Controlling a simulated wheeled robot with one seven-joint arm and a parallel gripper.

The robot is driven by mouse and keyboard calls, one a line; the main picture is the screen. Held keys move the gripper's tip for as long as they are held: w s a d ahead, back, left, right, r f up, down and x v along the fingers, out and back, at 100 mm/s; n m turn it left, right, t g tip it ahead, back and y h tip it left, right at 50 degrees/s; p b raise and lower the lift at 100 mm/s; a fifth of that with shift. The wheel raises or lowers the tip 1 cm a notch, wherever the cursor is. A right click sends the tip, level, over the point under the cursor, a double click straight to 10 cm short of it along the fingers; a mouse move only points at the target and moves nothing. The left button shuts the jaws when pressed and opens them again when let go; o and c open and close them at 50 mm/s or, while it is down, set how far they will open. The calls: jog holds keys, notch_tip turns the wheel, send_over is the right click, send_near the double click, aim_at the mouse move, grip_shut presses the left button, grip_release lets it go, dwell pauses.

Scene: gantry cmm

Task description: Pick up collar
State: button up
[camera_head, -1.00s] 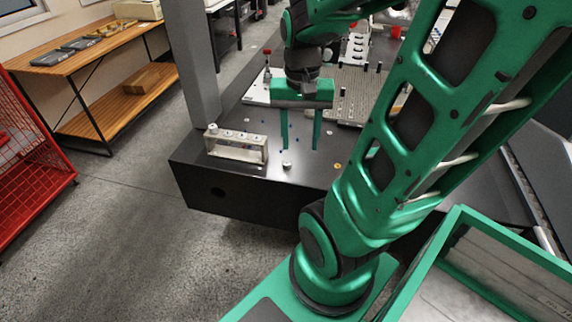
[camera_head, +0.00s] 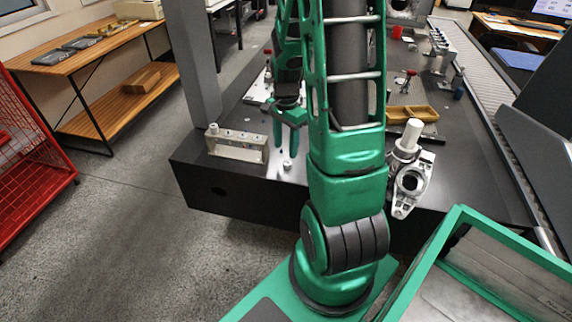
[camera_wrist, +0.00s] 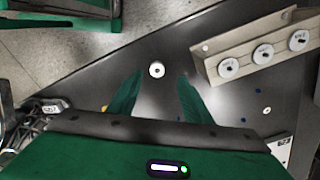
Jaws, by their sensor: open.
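The collar, a small pale ring with a dark centre (camera_wrist: 156,69), lies on the dark table top. It also shows in the head view (camera_head: 287,166), near the table's front edge. My gripper (camera_wrist: 161,76) is open and empty, pointing down at the table. In the wrist view the collar appears between the two green fingertips, slightly toward their far side. In the head view my gripper (camera_head: 286,152) is just above and behind the collar. I cannot tell the exact height of the fingertips above the table.
A beige metal holder (camera_head: 250,155) with several round white pieces stands left of the collar. A grey post (camera_head: 192,70) rises behind it. A metal bracket part (camera_head: 411,188) and a yellow tray (camera_head: 413,113) are on the right. Small blue dots mark the table near the collar.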

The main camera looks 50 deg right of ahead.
aim_at(286, 162)
jog(key=shift+s+d+f, duration=0.1)
jog(key=shift+d+f, duration=0.05)
jog(key=shift+f, duration=3.35)
jog(key=c, duration=1.1)
